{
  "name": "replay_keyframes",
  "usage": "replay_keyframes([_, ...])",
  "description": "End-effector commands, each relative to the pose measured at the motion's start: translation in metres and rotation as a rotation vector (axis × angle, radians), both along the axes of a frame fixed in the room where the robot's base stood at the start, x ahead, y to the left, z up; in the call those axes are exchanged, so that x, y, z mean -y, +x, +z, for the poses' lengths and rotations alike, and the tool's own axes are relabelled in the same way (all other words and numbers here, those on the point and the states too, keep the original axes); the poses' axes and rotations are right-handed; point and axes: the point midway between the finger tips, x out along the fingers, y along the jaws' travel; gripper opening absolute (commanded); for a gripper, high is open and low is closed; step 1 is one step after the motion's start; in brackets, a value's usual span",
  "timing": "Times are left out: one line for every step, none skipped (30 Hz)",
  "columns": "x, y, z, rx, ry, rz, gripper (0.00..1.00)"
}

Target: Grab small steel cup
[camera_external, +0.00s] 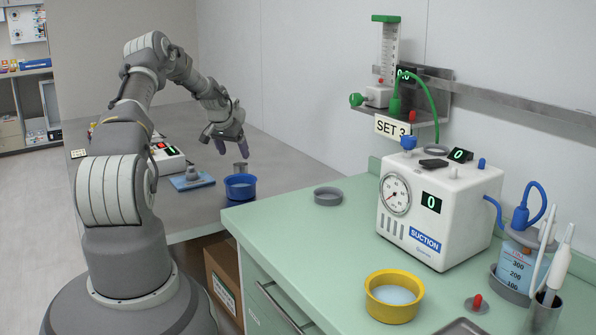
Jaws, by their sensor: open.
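A small steel cup (240,168) stands on the grey table just behind a blue bowl (240,190); the bowl hides its lower part. My gripper (232,151) is open, fingers pointing down, just above the cup in the picture. No object shows between the fingers. Whether a finger touches the cup or is beside it cannot be told from this angle. A second metal cup (540,318) holding white-handled tools stands on the green counter at the lower right.
A blue mat (191,183) with a grey item and a white device (167,158) lie left of the blue bowl. The green counter (300,243) bears a suction unit (450,200), a grey ring (328,196) and a yellow bowl (395,310). A wall stands behind the table.

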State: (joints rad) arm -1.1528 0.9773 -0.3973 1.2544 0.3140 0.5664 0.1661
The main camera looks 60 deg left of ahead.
Motion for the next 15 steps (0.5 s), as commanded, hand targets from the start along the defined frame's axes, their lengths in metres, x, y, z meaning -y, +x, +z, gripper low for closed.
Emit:
replay_keyframes([-0.001, 0.001, -0.009, 0.000, -0.004, 0.000, 0.83])
replay_keyframes([-0.002, 0.003, -0.013, -0.001, -0.004, 0.000, 0.83])
replay_keyframes([-0.003, 0.004, -0.018, -0.001, -0.004, 0.000, 0.83])
replay_keyframes([-0.004, 0.006, -0.022, -0.001, -0.004, 0.000, 0.83])
replay_keyframes([-0.004, 0.008, -0.026, -0.002, -0.003, 0.001, 0.83])
replay_keyframes([-0.005, 0.010, -0.031, -0.001, -0.004, 0.001, 0.83])
replay_keyframes([-0.005, 0.012, -0.036, -0.001, -0.004, 0.001, 0.83])
replay_keyframes([-0.006, 0.015, -0.040, -0.002, -0.003, 0.001, 0.83])
replay_keyframes([-0.007, 0.018, -0.047, -0.001, -0.002, 0.000, 0.83])
replay_keyframes([-0.007, 0.021, -0.052, -0.001, -0.003, -0.001, 0.83])
replay_keyframes([-0.008, 0.023, -0.056, 0.000, -0.003, 0.000, 0.83])
replay_keyframes([-0.009, 0.025, -0.061, -0.001, -0.004, 0.000, 0.83])
replay_keyframes([-0.010, 0.026, -0.064, -0.002, -0.003, 0.001, 0.83])
replay_keyframes([-0.011, 0.027, -0.066, -0.001, -0.002, 0.001, 0.83])
replay_keyframes([-0.012, 0.028, -0.068, -0.001, -0.002, 0.001, 0.83])
